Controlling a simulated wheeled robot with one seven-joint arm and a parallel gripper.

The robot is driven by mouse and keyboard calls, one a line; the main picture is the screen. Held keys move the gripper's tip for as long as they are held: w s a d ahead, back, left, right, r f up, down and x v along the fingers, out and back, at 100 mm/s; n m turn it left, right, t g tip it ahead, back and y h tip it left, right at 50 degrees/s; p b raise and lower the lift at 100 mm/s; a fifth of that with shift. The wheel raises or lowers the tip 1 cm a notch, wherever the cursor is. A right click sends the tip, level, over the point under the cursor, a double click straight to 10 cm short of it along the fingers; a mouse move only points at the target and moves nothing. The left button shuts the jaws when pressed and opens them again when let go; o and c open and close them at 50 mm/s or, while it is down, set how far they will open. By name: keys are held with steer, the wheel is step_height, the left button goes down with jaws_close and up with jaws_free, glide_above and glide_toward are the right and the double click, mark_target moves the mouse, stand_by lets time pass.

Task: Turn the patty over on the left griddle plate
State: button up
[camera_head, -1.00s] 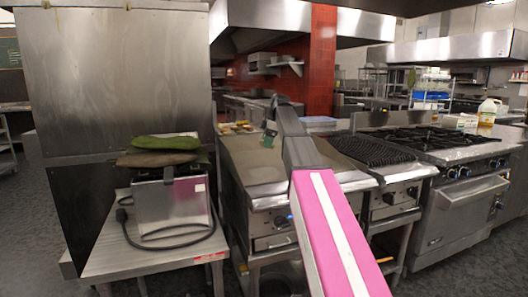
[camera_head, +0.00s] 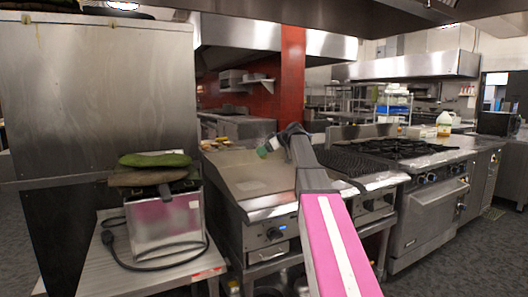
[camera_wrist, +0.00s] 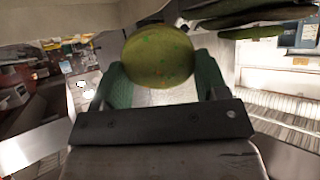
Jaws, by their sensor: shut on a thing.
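A round, flat, yellow-green patty with small specks (camera_wrist: 160,55) is between the green fingers of my gripper (camera_wrist: 160,80) in the wrist view. My gripper is shut on it and holds it clear of any surface I can make out. In the head view my gripper (camera_head: 270,146) is above the back part of the flat left griddle plate (camera_head: 250,180). The patty is too small to tell clearly there. The plate's visible surface looks bare.
Small food items (camera_head: 214,145) lie behind the plate at its back left. A ridged grill (camera_head: 345,160) and a burner range (camera_head: 395,148) stand to the right.

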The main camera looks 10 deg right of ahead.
steer(key=m+t, duration=0.1)
steer(key=t, duration=0.1)
steer(key=m+t, duration=0.1)
steer(key=t, duration=0.1)
steer(key=m+t, duration=0.2)
steer(key=t, duration=0.1)
steer(key=shift+a+f+y, duration=0.25)
steer(key=shift+f+y, duration=0.05)
steer(key=shift+f, duration=0.05)
steer(key=m+t, duration=0.1)
steer(key=t, duration=0.1)
steer(key=m+t+h, duration=0.1)
steer(key=t, duration=0.1)
steer(key=shift+w+a+f+t, duration=0.15)
steer(key=shift+w+t, duration=0.25)
steer(key=shift+w+a+m+t+h, duration=0.1)
steer(key=shift+m+t+h, duration=0.4)
steer(key=shift+t, duration=0.25)
steer(key=shift+w+a+m+t+h, duration=0.1)
steer(key=shift+m+t+h, duration=0.4)
steer(key=shift+t, duration=0.25)
steer(key=shift+f+m+t+h, duration=0.1)
steer(key=shift+m+t+h, duration=0.2)
steer(key=shift+t+h, duration=0.15)
steer(key=shift+f, duration=1.8)
steer(key=o, duration=1)
steer(key=shift+o, duration=0.2)
steer(key=shift+s+d, duration=0.1)
